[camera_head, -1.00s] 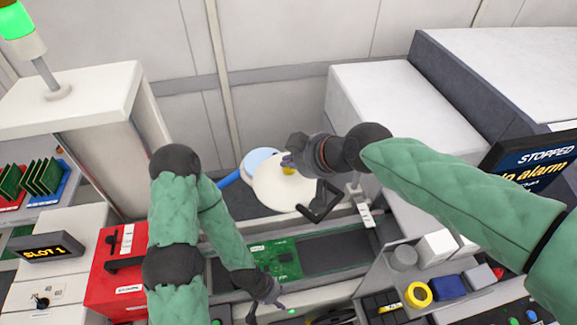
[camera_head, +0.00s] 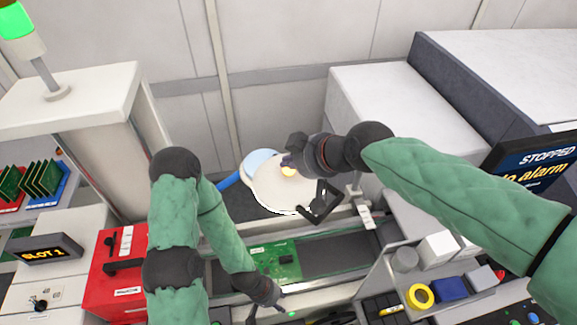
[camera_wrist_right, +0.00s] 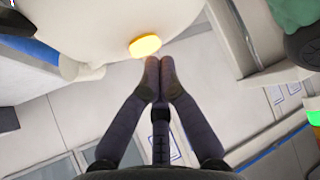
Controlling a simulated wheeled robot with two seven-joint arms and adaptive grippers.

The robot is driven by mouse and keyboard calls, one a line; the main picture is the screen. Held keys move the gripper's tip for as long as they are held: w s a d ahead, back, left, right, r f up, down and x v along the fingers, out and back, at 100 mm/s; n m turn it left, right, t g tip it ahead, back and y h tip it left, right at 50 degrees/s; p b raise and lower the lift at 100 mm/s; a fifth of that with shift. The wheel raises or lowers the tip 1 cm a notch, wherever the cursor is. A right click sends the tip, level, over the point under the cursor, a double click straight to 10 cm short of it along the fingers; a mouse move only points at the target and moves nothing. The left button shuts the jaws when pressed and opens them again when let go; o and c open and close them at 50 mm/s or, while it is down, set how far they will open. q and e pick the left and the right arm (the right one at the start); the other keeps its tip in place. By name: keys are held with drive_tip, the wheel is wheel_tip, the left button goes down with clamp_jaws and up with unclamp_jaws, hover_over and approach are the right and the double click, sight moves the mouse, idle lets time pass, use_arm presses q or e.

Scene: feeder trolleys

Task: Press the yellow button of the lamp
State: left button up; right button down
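The lamp (camera_head: 275,190) has a round cream head and stands behind the conveyor in the head view. Its yellow button (camera_head: 288,171) looks bright and glowing, and the lower rim of the head is bright white. In the right wrist view, the button (camera_wrist_right: 145,45) is an orange-yellow disc on the cream surface. My right gripper (camera_wrist_right: 160,66) is shut and empty, its fingertips right beside the button; I cannot tell whether they touch. In the head view, the right gripper (camera_head: 287,160) covers part of the lamp. My left gripper (camera_head: 280,307) is low over the conveyor's front edge.
A green circuit board (camera_head: 278,262) lies on the conveyor below the lamp. A red box (camera_head: 118,275) stands at left. A tray with a yellow ring (camera_head: 419,296) and a blue block (camera_head: 450,289) is at lower right. A large grey-white cabinet (camera_head: 385,110) stands behind my right arm.

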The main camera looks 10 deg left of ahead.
sight(290, 171)
use_arm(q)
drive_tip(key=shift+r+p, duration=1.8)
use_arm(e)
drive_tip(key=shift+r, duration=3.05)
drive_tip(key=shift+a+f, duration=0.1)
